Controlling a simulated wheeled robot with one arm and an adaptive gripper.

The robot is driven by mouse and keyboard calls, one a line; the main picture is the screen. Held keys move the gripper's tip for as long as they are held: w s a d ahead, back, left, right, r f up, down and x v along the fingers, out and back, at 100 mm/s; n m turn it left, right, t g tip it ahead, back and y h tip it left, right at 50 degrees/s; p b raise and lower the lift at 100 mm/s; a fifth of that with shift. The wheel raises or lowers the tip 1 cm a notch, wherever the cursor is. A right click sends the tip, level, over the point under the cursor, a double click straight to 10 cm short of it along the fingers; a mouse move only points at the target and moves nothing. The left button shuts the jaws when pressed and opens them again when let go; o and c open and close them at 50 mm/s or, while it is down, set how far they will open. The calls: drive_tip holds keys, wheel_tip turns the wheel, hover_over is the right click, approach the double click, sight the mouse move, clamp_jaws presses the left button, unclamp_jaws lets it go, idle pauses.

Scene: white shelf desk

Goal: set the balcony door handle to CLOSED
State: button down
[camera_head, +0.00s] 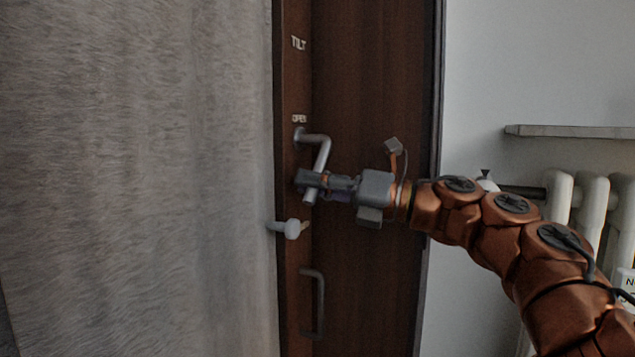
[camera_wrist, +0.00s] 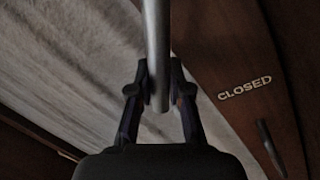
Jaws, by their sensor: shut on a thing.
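The balcony door handle (camera_head: 321,155) is a grey metal lever on the dark brown door (camera_head: 375,80). From its pivot below the OPEN label (camera_head: 299,119) it runs right, then bends down with a slight lean to the left. A TILT label (camera_head: 298,43) is higher up. My gripper (camera_head: 309,186) is shut on the lower part of the lever. In the wrist view, the lever (camera_wrist: 156,50) passes between the two fingers (camera_wrist: 160,95), and the CLOSED label (camera_wrist: 245,88) shows to the right.
A fixed grey pull handle (camera_head: 319,303) is lower on the door. A grey curtain (camera_head: 140,180) covers the left. A white radiator (camera_head: 590,200) and a shelf (camera_head: 570,131) are at right.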

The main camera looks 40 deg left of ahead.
drive_tip(key=shift+a+f, duration=0.1)
drive_tip(key=shift+f, duration=0.1)
drive_tip(key=c, duration=1.4)
unclamp_jaws()
drive_tip(key=shift+s, duration=0.1)
drive_tip(key=o, duration=0.3)
drive_tip(key=shift+r, duration=0.1)
drive_tip(key=v, duration=1.2)
drive_tip(key=shift+c, duration=0.3)
